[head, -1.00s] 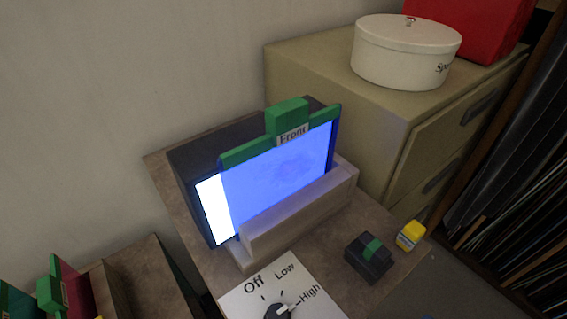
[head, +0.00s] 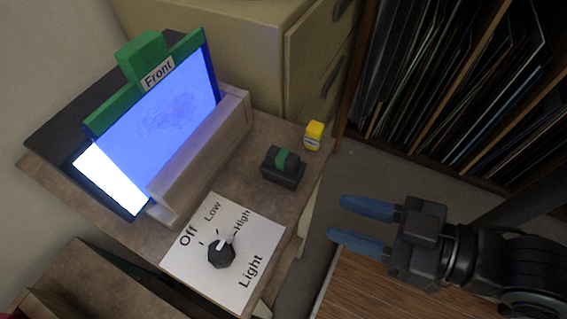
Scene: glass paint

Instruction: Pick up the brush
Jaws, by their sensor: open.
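A small dark block with a green strip on top (head: 283,168) lies near the right edge of the stone-topped stand (head: 270,128). I cannot tell whether it is the brush, and no other brush is clear to see. My gripper (head: 339,220) is in the head view at the lower right, its two blue fingers apart with nothing between them. It points left toward the stand and is apart from the block, to its lower right in the picture.
A yellow bottle (head: 314,135) stands behind the block. The blue-lit glass pane marked Front (head: 165,105) sits in a holder at the left. A light dial (head: 221,251) is on a white panel. A wooden surface (head: 365,290) lies below my gripper; a rack of panels (head: 470,80) fills the upper right.

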